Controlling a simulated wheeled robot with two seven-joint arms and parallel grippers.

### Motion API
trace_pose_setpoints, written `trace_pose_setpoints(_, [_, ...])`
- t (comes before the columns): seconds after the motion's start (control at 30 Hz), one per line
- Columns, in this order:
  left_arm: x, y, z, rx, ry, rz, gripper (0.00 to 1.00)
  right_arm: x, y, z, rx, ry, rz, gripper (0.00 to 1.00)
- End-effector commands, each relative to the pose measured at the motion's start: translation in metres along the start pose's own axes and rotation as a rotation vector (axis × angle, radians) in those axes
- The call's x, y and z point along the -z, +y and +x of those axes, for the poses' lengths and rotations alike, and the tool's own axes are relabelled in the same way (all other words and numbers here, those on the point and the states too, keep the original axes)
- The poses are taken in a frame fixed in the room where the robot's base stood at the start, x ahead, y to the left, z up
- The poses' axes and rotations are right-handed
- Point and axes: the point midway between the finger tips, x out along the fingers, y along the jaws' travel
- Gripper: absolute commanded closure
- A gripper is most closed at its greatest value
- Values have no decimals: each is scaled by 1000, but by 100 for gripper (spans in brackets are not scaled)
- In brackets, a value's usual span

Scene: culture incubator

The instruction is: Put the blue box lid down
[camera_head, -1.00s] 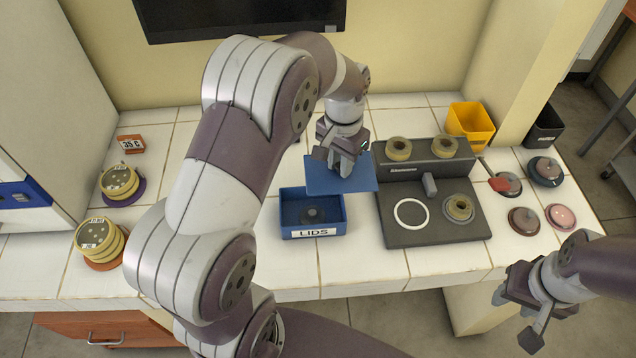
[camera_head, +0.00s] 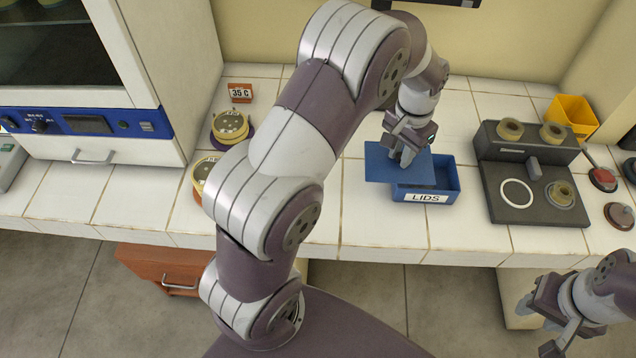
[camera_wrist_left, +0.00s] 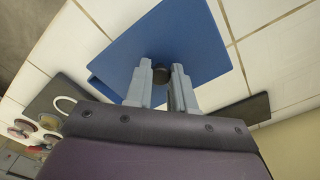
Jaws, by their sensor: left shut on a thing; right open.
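The blue box lid (camera_head: 388,171) is a flat blue plate, held above the table and partly over the box. My left gripper (camera_head: 408,156) is shut on the lid's dark knob, which shows between the fingers in the left wrist view (camera_wrist_left: 161,76). The blue box (camera_head: 446,186) stands on the tiled counter with a white LIDS label on its front. The lid hides the left and middle of its opening. My right gripper (camera_head: 548,318) is open and empty at the lower right, in front of the counter.
A dark grey station (camera_head: 538,198) stands right of the box with beige rings on it. Yellow-topped dish stacks (camera_head: 230,126) and a 35 C sign (camera_head: 240,92) are at the left. A yellow bin (camera_head: 572,114) is at the back right. Tiles left of the box are free.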

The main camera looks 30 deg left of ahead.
Motion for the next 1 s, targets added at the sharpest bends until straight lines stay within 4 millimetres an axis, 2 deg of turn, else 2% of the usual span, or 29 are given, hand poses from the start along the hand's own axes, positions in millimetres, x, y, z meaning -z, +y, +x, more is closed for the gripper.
trace_pose_setpoints(0.3, [-51,-69,48,-1,2,-8,100,3,0,-18,0,1,0,57])
trace_pose_setpoints(0.4, [-60,-83,60,1,5,-6,100,3,0,-21,0,1,0,57])
trace_pose_setpoints(0.53, [-66,-90,72,0,4,-3,100,3,0,-23,0,0,0,57])
trace_pose_setpoints(0.7, [-66,-90,101,0,4,-2,100,4,0,-28,0,0,0,57])
trace_pose_setpoints(0.93, [-65,-90,107,2,7,-2,100,4,0,-27,0,0,0,57])
trace_pose_setpoints(0.97, [-65,-90,107,1,7,-2,70,4,0,-27,0,0,0,57])
trace_pose_setpoints(1.0, [-65,-90,107,1,7,-2,57,4,0,-27,0,0,0,57])
